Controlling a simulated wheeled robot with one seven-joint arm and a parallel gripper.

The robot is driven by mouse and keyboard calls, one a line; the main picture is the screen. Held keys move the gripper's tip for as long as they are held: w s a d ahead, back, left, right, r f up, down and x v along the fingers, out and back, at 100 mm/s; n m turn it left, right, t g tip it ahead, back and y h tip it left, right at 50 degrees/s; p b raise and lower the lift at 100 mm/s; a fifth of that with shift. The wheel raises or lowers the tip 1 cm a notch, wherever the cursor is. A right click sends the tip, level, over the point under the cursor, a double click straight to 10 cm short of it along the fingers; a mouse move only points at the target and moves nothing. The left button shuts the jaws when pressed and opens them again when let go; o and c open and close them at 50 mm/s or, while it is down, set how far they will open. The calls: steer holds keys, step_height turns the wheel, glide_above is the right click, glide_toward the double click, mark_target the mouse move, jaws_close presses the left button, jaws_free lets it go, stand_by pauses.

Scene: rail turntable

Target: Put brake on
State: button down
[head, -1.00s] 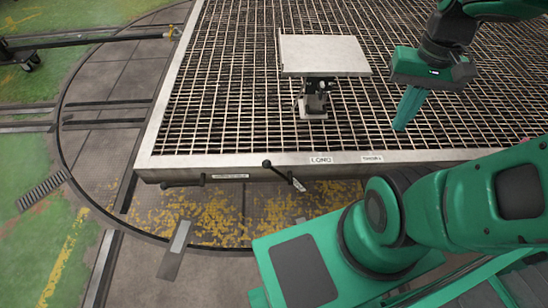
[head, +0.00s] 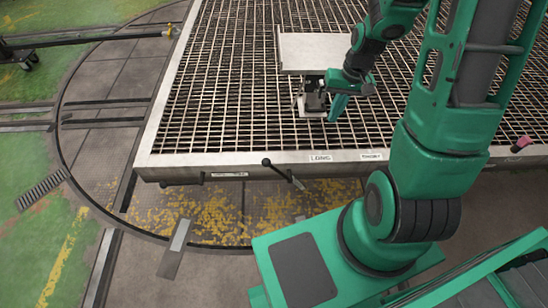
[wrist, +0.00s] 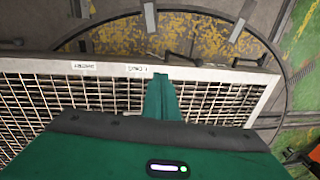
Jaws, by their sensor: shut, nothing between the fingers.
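A slanted lever with a black knob (head: 267,162) sticks out from the front edge of the grated platform (head: 270,166) in the head view. A second, low dark lever (head: 200,179) lies along the same edge farther left, near a small label. Dark lever handles (wrist: 193,42) also show beyond the edge in the wrist view. Which lever is the brake I cannot tell. My gripper (head: 337,108) is shut and empty, pointing down over the grating behind the front edge, right of the levers. Its closed fingers (wrist: 160,97) show in the wrist view.
A pale flat plate (head: 318,50) on a small stand is close beside my gripper on the left. A label reading LONG (head: 321,157) and another label (head: 372,156) sit on the front edge. Yellow-worn floor (head: 225,216) lies open before the platform.

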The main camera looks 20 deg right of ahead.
steer(key=w+a+f+y, duration=0.1)
steer(key=w+a+f, duration=0.1)
steer(key=f, duration=0.4)
steer(key=w+a+f+t+y, duration=0.1)
steer(key=w+a+f, duration=0.1)
steer(key=a+f, duration=0.2)
steer(key=w+a+f+m+y, duration=0.1)
steer(key=w+a+f, duration=0.2)
steer(key=f, duration=0.5)
steer(key=shift+t, duration=0.3)
glide_above(274, 167)
steer(key=shift+s+f, duration=0.1)
steer(key=shift+f, duration=5.65)
